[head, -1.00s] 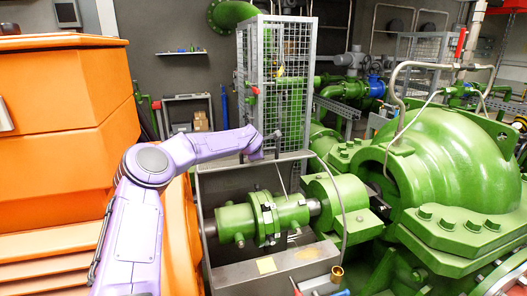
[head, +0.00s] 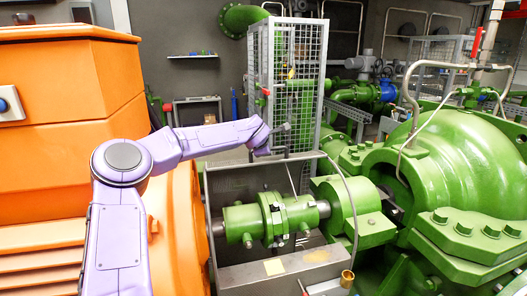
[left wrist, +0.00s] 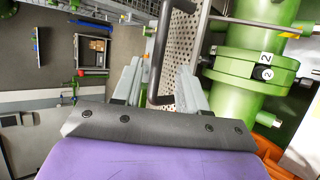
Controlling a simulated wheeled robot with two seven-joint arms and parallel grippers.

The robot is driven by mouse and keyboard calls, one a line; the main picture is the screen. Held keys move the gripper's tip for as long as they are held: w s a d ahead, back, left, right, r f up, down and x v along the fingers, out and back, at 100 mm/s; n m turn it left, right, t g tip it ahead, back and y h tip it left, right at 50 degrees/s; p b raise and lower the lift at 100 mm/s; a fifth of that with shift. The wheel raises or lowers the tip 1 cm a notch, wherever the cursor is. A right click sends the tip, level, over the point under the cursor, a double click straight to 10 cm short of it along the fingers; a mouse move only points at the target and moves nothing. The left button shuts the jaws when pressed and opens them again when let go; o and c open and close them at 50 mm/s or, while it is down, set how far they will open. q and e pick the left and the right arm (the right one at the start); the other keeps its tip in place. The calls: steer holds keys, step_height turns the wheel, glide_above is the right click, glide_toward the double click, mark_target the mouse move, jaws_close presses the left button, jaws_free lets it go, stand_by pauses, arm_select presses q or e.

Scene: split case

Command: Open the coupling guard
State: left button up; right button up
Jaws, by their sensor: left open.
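The coupling lies uncovered between grey side plates. My left gripper (head: 284,137) is at the lower front of the cage, above the coupling. In the left wrist view, the two pale fingers of my left gripper (left wrist: 158,90) are apart. A dark bar handle (left wrist: 164,45) runs between them, in front of a perforated panel (left wrist: 181,50). I cannot tell whether the fingers touch the bar. My right gripper is out of view.
An orange machine housing (head: 70,110) fills the left. A large green pump casing (head: 455,165) stands at the right. A thin curved pipe (head: 350,205) rises near the coupling's right side. A grey ledge (head: 240,278) lies in front of the coupling.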

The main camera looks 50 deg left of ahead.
arm_select(q)
steer(key=v, duration=0.4)
steer(key=shift+s+r+p, duration=0.1)
steer(key=shift+p, duration=0.2)
steer(key=shift+d+r, duration=0.1)
